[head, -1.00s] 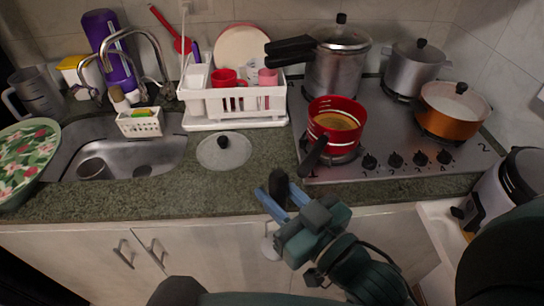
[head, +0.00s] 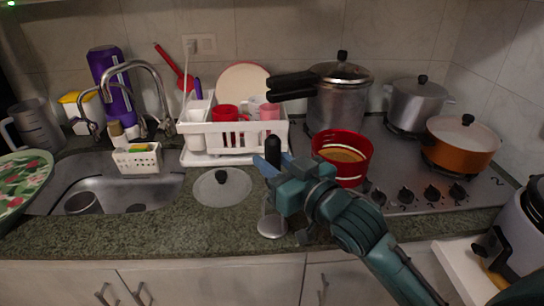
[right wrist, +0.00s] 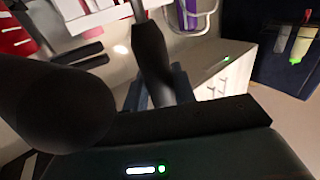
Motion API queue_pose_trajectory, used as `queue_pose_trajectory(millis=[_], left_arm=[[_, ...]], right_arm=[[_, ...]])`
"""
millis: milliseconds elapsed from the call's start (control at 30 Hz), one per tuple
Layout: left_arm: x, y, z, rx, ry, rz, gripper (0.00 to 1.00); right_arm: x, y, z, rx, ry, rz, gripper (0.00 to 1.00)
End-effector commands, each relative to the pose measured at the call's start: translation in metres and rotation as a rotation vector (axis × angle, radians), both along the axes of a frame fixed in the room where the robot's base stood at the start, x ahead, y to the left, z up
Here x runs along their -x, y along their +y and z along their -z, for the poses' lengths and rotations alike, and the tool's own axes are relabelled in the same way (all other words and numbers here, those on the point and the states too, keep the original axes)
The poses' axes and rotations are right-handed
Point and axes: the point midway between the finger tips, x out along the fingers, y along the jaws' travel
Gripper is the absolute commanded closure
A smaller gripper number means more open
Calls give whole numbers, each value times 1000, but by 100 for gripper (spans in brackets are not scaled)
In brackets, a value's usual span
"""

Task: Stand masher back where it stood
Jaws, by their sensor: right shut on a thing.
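The masher has a black handle (head: 272,150) and a round pale metal foot (head: 271,229). My right gripper (head: 272,168) is shut on it below the top of the handle. The masher is roughly upright, handle up, with its foot over the front strip of the counter. I cannot tell whether the foot touches the counter. The gripper hides the middle of the masher. In the right wrist view a black handle (right wrist: 150,50) stands between the fingers. My left gripper is not in view.
A glass lid (head: 222,187) lies just left of the masher. Behind stands a white dish rack (head: 235,142) with cups. A red pan (head: 341,165) sits on the stove to the right, close to my arm. The green counter (head: 180,225) is clear at front left.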

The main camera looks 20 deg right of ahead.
Motion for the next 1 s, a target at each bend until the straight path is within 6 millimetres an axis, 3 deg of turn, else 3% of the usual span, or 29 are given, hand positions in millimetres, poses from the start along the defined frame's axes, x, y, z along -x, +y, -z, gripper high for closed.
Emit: queue_pose_trajectory(millis=[167,567,600,833,1000], left_arm=[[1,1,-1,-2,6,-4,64],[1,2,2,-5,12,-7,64],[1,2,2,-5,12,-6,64],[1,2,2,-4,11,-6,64],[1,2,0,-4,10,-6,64]], right_arm=[[-26,-7,-2,1,-4,2,100],[-23,-6,8,-1,-2,0,100],[-23,-6,9,0,0,0,72],[-23,-6,9,0,0,0,53],[-23,-6,9,0,0,0,52]])
